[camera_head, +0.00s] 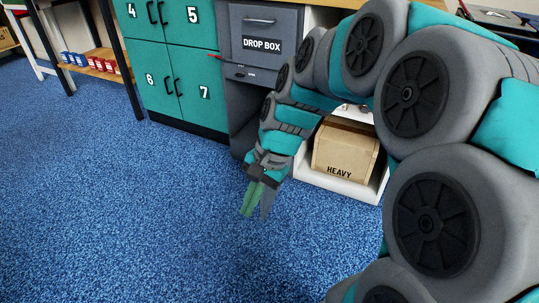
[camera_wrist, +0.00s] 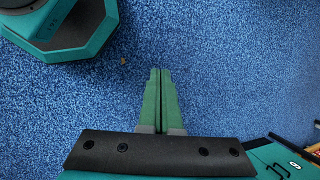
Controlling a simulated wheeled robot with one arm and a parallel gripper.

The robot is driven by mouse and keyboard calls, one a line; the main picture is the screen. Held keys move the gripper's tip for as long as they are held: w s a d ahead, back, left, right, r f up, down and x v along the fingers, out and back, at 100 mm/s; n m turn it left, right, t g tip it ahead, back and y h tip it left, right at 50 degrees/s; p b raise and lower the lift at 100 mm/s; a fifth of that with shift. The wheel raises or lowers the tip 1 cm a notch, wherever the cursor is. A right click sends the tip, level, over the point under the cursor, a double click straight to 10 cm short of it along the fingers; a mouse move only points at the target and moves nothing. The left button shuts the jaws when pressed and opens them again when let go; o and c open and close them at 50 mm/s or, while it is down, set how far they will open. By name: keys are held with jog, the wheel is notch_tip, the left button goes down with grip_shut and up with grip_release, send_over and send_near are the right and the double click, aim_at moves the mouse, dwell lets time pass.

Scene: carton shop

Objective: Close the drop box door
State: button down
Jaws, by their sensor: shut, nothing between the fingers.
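The grey drop box (camera_head: 238,105) stands against the teal lockers at the upper middle of the head view. Its door (camera_head: 275,24) carries a handle at the top and a black "DROP BOX" label. I cannot tell from this angle how far the door stands open. My arm hides the right part of the box. My gripper (camera_head: 254,212) points down over the blue floor, in front of and below the drop box, apart from it. In the wrist view its two green fingers (camera_wrist: 160,73) are together with nothing between them, and the drop box is not recognisable there.
Teal numbered lockers (camera_head: 175,60) stand left of the box. A "HEAVY" carton (camera_head: 345,152) sits in a white open shelf on the right, behind my arm. A low shelf with small red and blue boxes is far left. The blue floor in front is clear.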

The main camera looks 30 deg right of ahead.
jog(key=w+d+f+m+t+y, duration=0.1)
jog(key=w+d+m+t, duration=0.1)
jog(key=w+d+m, duration=0.45)
jog(key=w+d+f+m+t, duration=0.15)
jog(key=w+d+m, duration=0.25)
jog(key=d, duration=0.6)
jog(key=w+d+m+t+y, duration=0.1)
jog(key=w+d+m+t, duration=0.2)
jog(key=w+d+m, duration=0.4)
jog(key=w+a+f+n, duration=0.1)
jog(key=w+a+f, duration=0.4)
jog(key=a+f, duration=0.2)
jog(key=shift+w+f+b, duration=0.15)
jog(key=shift+w+b, duration=0.1)
jog(key=shift+b, duration=0.05)
